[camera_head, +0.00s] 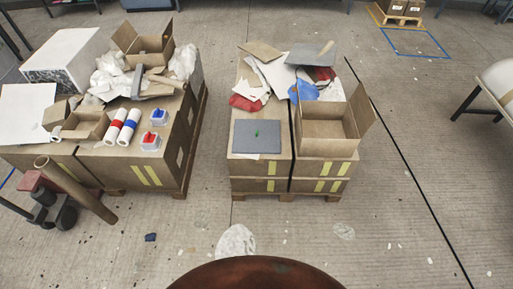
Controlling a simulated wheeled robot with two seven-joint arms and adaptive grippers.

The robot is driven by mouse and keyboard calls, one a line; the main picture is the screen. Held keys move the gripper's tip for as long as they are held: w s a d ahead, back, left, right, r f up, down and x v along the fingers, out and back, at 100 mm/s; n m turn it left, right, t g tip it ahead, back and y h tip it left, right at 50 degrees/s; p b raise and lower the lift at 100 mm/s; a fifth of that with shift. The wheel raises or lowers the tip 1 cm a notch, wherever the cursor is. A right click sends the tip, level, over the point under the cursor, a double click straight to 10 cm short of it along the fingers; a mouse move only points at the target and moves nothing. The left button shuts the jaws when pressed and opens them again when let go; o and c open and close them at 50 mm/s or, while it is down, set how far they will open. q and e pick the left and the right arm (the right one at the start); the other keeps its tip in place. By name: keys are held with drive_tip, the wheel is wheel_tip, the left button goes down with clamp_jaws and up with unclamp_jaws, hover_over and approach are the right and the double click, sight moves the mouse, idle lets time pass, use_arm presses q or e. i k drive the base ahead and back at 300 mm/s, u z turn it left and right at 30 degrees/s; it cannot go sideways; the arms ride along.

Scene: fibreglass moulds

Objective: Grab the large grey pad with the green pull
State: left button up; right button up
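The large grey pad (257,138) lies flat on top of the right-hand stack of brown boxes, at its near left part. A small green pull (257,132) stands up from about the middle of the pad. The pad is uncovered and nothing touches it from above. Neither of my grippers shows in the head view.
An open carton (328,128) stands right of the pad. Papers, a red cloth (246,103) and another grey sheet (312,53) lie behind it. A cluttered box stack (150,165) stands left, across a floor gap. A brown rounded surface (257,275) is at the bottom.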

sight(250, 136)
drive_tip(key=u, duration=1)
drive_tip(key=i, duration=0.9)
